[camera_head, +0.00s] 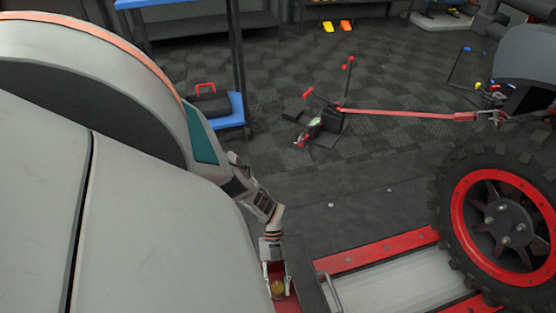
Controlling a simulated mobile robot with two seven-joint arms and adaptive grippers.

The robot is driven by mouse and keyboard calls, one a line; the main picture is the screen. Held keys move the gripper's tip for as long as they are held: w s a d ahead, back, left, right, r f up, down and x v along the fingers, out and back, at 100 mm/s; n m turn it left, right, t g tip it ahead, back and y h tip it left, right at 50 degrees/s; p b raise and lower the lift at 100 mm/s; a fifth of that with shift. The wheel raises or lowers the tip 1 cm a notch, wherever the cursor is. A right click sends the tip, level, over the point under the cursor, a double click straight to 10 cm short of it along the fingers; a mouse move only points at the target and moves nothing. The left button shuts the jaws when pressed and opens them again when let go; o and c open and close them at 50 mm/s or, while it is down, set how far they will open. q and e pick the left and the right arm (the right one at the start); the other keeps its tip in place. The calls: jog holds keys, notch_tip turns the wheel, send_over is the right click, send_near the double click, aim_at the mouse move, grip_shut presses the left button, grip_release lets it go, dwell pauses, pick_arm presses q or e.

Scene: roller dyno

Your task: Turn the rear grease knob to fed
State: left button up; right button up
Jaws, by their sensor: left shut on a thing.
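My left gripper (277,280) is at the bottom centre, pointing down at the red end of the roller dyno. Its fingers are closed around a small brass-yellow knob (278,289), which seems to be the rear grease knob. The fingers partly hide the knob, and I cannot read its setting or any marking. My right gripper is not in view.
The roller bed (395,284) with red rails lies right of the gripper. A knobbly tyre on a red wheel (505,225) stands over it. A red strap (405,113) runs to a floor anchor (325,122). A dark plate with a handle (335,292) is close beside the gripper.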

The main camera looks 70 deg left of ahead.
pick_arm(q)
jog(key=shift+a, duration=0.1)
jog(key=o, duration=1.1)
